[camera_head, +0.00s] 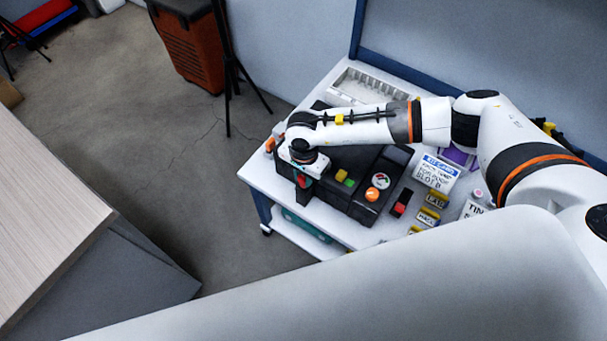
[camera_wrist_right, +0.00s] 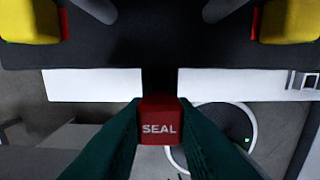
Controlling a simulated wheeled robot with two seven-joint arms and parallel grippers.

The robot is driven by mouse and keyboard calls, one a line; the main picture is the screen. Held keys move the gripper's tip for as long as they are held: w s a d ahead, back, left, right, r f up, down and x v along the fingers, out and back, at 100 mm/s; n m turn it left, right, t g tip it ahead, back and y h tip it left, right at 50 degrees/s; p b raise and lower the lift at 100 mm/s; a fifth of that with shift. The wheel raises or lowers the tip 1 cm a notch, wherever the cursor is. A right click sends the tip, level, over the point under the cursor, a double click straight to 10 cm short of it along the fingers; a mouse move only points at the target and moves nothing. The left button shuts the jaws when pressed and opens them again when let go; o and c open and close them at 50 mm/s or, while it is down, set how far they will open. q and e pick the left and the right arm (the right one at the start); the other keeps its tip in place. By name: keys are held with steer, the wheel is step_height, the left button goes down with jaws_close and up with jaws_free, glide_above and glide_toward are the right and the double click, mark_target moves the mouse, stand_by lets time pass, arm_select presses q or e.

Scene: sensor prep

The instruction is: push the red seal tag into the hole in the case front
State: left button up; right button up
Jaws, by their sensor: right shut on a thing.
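The red seal tag (camera_wrist_right: 160,122), lettered SEAL, sits between the dark green fingertips of my right gripper (camera_wrist_right: 160,130) in the wrist view. In the head view the tag is a small red patch (camera_head: 303,181) at the right gripper (camera_head: 302,185), by the left end of the black case (camera_head: 340,195). The gripper is shut on the tag. In the wrist view the black case (camera_wrist_right: 160,50) fills the top, and a narrow dark strip runs between it and the tag. I cannot make out the hole or whether the tag touches it. My left gripper is not in view.
The case stands on a white table (camera_head: 370,235). An orange knob (camera_head: 372,194), a red-and-black switch (camera_head: 402,203) and yellow-labelled blocks (camera_head: 430,217) are to the right. A pale tray (camera_head: 375,85) lies behind my arm.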

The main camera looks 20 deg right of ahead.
steer(key=shift+f+b, duration=1.35)
steer(key=shift+b, duration=1.05)
stand_by(4.7)
steer(key=o, duration=1)
steer(key=shift+o, duration=1.2)
steer(key=shift+r, duration=0.1)
